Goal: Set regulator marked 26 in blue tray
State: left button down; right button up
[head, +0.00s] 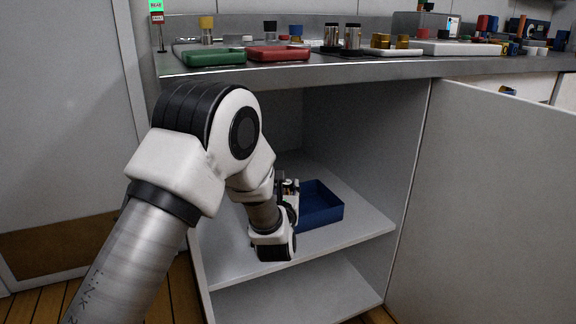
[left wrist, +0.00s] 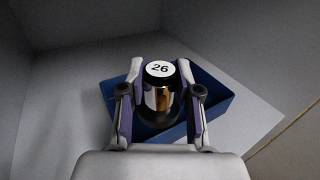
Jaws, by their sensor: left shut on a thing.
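The regulator marked 26 (left wrist: 159,92) is a shiny metal cylinder with a black top and a white label. My left gripper (left wrist: 158,95) has its fingers on both sides of it and is shut on it. In the left wrist view the regulator stands against the blue tray (left wrist: 221,97); I cannot tell whether it touches the tray's floor. In the head view the blue tray (head: 320,207) sits on the cabinet's upper shelf, with my left gripper (head: 288,190) at its left side. My arm hides part of the tray. My right gripper is not in view.
The open cabinet's shelf (head: 355,238) has free room around the tray. The cabinet door (head: 490,200) stands open at the right. The counter above holds a green tray (head: 213,56), a red tray (head: 278,53), metal cylinders (head: 352,37) and several other parts.

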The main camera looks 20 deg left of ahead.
pick_arm(q)
jog(key=w+a+f+p, duration=0.3)
jog(key=w+f+p, duration=0.1)
jog(key=w, duration=0.4)
jog(key=shift+w+a+f, duration=0.2)
jog(key=shift+a+f, duration=0.05)
jog(key=shift+a, duration=0.15)
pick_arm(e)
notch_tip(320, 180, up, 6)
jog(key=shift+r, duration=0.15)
pick_arm(q)
jog(key=shift+f+b, duration=0.45)
jog(key=shift+f, duration=0.2)
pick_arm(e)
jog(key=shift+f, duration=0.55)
pick_arm(q)
jog(key=c, duration=0.8)
grip_release()
jog(key=shift+r, duration=0.1)
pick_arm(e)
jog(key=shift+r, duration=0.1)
